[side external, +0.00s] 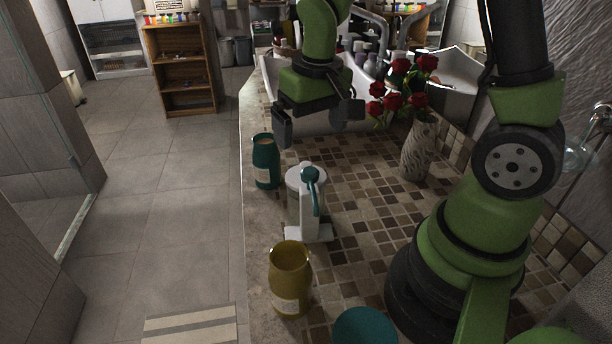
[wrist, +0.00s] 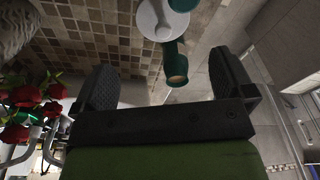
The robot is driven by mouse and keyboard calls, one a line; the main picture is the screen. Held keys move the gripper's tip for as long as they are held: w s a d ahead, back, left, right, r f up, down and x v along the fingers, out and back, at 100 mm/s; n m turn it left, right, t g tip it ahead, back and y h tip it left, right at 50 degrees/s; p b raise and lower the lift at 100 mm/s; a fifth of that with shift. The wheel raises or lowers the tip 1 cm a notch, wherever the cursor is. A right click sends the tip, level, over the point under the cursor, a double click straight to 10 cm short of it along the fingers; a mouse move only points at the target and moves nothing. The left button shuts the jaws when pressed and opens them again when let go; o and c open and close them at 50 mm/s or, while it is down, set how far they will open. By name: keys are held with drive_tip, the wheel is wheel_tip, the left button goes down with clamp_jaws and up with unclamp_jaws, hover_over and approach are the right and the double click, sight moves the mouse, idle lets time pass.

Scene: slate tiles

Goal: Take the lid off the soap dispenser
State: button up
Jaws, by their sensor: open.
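The soap dispenser (side external: 300,212) stands upright on the tiled counter, pale-bodied with a white top and a teal pump spout (side external: 311,178). Its lid looks to be on. In the wrist view, the white dispenser (wrist: 152,22) is at the top edge, partly cut off. My gripper (side external: 310,122) is open and empty, above the counter and behind the dispenser in the side view, not touching it. Both fingers also show in the wrist view (wrist: 166,84), spread wide.
A teal jar (side external: 265,165) stands just behind and left of the dispenser, close to my gripper. A yellow jar (side external: 290,283) is in front. A teal round thing (side external: 365,328) is at the bottom edge. A vase (side external: 417,150) of red roses stands right. Tiles between are clear.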

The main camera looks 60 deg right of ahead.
sight(306, 164)
drive_tip(key=f, duration=0.5)
drive_tip(key=w+f, duration=0.1)
drive_tip(key=f, duration=0.2)
drive_tip(key=shift+f, duration=0.3)
drive_tip(key=c, duration=0.9)
